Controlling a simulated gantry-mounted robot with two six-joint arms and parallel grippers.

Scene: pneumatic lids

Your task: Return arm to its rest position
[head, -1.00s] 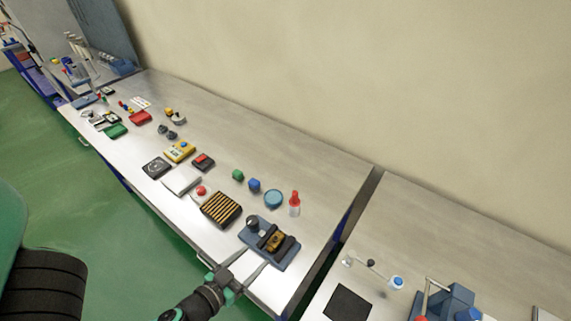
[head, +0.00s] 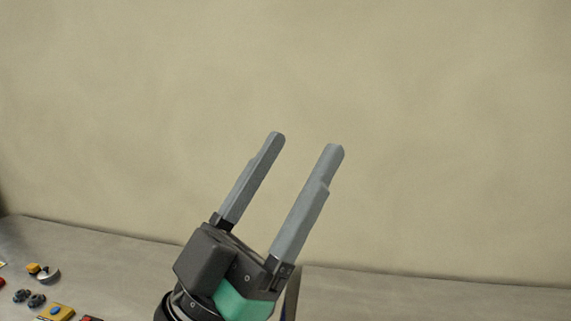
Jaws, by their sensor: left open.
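My left gripper (head: 307,146) is large in the middle of the head view, close to the camera. Its two grey fingers point up and to the right, spread apart with only the beige wall showing between them. It is open and empty, raised above the bench and touching nothing. My right gripper is not in view.
The grey bench top (head: 120,262) runs along the bottom. At its lower left are a yellow box (head: 56,313), dark knobs (head: 30,298) and a small orange-and-metal part (head: 44,271). The plain wall (head: 430,120) fills the rest. A gap in the bench shows beside my gripper.

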